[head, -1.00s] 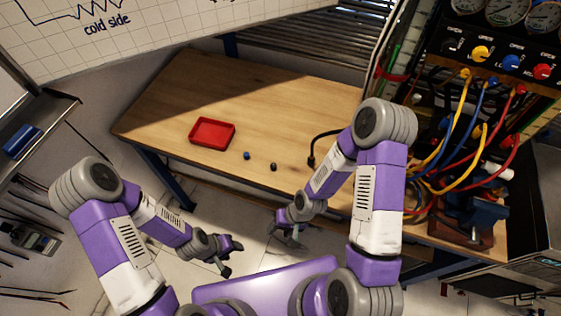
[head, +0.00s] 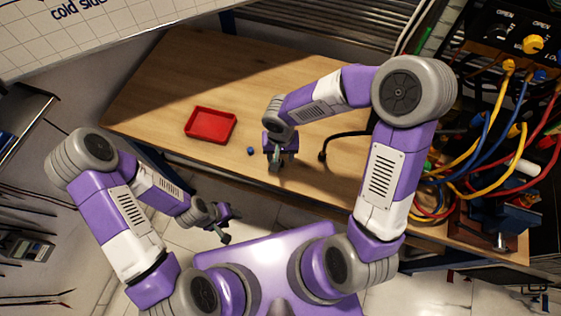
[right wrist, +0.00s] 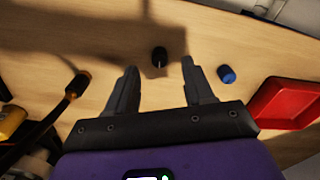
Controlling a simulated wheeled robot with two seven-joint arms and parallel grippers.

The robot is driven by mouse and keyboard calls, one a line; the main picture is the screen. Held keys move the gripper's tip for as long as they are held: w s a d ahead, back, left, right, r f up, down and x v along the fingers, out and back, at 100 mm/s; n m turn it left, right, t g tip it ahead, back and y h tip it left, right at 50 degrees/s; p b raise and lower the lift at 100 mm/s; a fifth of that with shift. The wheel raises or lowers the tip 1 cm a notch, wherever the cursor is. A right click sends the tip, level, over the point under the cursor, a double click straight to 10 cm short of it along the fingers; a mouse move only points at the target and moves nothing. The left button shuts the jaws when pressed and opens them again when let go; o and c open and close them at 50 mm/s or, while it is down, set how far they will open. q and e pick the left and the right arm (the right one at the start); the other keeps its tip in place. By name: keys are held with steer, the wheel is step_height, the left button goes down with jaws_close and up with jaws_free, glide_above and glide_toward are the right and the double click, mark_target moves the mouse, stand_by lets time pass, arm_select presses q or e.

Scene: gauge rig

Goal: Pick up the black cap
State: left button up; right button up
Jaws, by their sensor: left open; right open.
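The black cap (right wrist: 159,56) stands on the wooden table, and in the right wrist view it lies between the lines of my right gripper's fingers, around their tips. My right gripper (head: 277,165) is open and empty above the table; it also shows in the right wrist view (right wrist: 159,67). In the head view the black cap is hidden by this gripper. I cannot tell how high the fingers are above it. My left gripper (head: 229,226) is open and empty, off the table's front edge.
A blue cap (head: 250,151) stands close to the right gripper, also in the right wrist view (right wrist: 226,74). A red tray (head: 188,128) lies left of it. A black cable (head: 323,155) ends on the table to the right. Coloured hoses hang further right.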

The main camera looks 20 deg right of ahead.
mark_target(281, 159)
step_height(281, 159, down, 3)
steer(key=shift+f+b, duration=0.2)
steer(key=shift+b, duration=0.15)
steer(key=shift+c, duration=0.3)
jaws_close()
